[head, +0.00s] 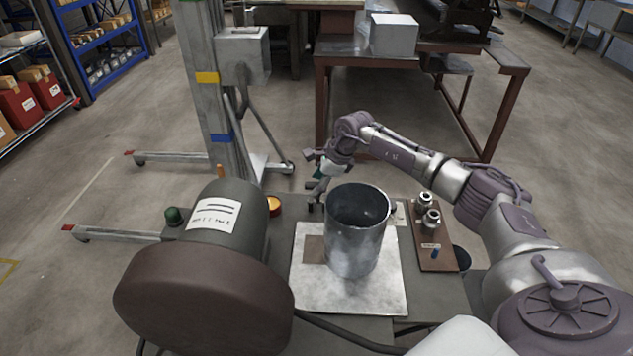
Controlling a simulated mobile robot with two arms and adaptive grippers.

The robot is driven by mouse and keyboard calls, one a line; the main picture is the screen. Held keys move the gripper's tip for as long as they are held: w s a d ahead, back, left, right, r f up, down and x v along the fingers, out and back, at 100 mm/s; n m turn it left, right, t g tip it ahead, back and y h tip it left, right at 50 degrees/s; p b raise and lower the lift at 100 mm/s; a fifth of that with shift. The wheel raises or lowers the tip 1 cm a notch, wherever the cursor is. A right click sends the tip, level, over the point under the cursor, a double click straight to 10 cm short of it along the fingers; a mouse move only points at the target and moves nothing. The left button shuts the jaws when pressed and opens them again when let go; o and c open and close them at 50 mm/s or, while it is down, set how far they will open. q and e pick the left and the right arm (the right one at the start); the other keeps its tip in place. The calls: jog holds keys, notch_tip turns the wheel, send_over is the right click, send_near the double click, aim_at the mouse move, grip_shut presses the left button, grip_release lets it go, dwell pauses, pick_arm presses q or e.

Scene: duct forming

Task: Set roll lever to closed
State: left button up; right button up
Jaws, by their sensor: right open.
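My right gripper (314,190) is open at the end of the arm coming in from the right. It points down just behind and left of a grey metal duct cylinder (354,245), close to the back edge of the bench. A small green part shows at the gripper; I cannot tell whether it belongs to the gripper or a lever. My left gripper is not in view.
The cylinder stands on a pale metal sheet (384,292). A brown board (437,262) with metal fittings lies right of it. An orange round button (274,206) sits left of the gripper. A grey lift column (209,90) and a brown table (419,61) stand behind.

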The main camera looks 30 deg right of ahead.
jog(key=shift+x, duration=0.75)
grip_shut()
